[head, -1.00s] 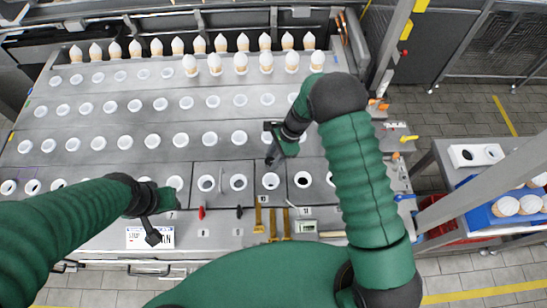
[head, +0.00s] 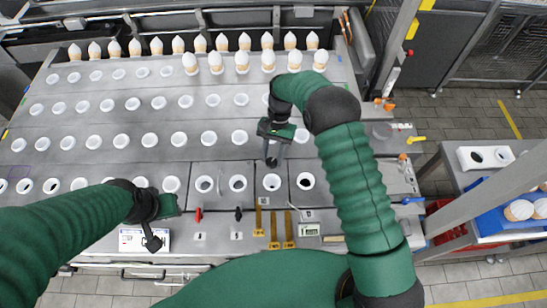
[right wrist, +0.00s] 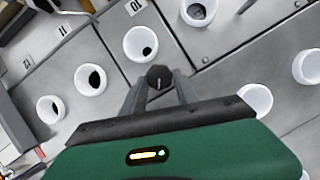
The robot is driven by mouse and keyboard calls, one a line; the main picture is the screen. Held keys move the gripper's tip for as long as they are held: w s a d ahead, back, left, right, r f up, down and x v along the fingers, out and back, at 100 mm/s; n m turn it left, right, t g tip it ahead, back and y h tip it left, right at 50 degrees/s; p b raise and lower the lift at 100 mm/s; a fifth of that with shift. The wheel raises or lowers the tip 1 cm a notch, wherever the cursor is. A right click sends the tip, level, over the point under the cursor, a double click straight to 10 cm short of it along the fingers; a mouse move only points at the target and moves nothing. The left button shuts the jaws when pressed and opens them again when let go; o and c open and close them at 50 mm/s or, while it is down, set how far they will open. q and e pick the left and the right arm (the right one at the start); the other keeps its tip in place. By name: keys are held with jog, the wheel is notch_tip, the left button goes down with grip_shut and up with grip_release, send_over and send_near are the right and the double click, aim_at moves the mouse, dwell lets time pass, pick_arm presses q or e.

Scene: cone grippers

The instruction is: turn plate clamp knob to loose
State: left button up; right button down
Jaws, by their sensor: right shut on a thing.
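The plate clamp knob (right wrist: 159,76) is small, round and black with a pale line on top. It shows between my fingertips in the right wrist view, on the grey plate beside a white cup. My right gripper (right wrist: 159,84) is shut on the knob. In the head view my right gripper (head: 271,160) points down at the plate, and its fingertips hide most of the knob there. My left gripper (head: 153,240) hangs over the front edge of the table, away from the knob. Its jaws are too unclear to judge.
Rows of white cups (head: 179,139) fill the plate, with white cones (head: 241,62) at the back. A red lever (head: 198,215), a black lever (head: 238,214) and yellow strips (head: 274,229) sit along the front. A grey post (head: 480,190) stands at right.

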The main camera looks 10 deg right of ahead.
jog(key=n, duration=0.1)
jog(key=n+h+b, duration=0.1)
jog(key=shift+w+a+n, duration=0.2)
jog(key=shift+w+n, duration=0.05)
jog(key=shift+n, duration=0.15)
jog(key=shift+a+r+n+h, duration=0.15)
jog(key=shift+n+h, duration=0.45)
jog(key=shift+n, duration=0.9)
jog(key=shift+b, duration=0.3)
jog(key=c, duration=0.9)
grip_release()
jog(key=shift+s, duration=0.1)
jog(key=shift+g, duration=0.3)
jog(key=shift+b+v, duration=0.9)
jog(key=shift+v, duration=5)
jog(key=shift+a, duration=0.1)
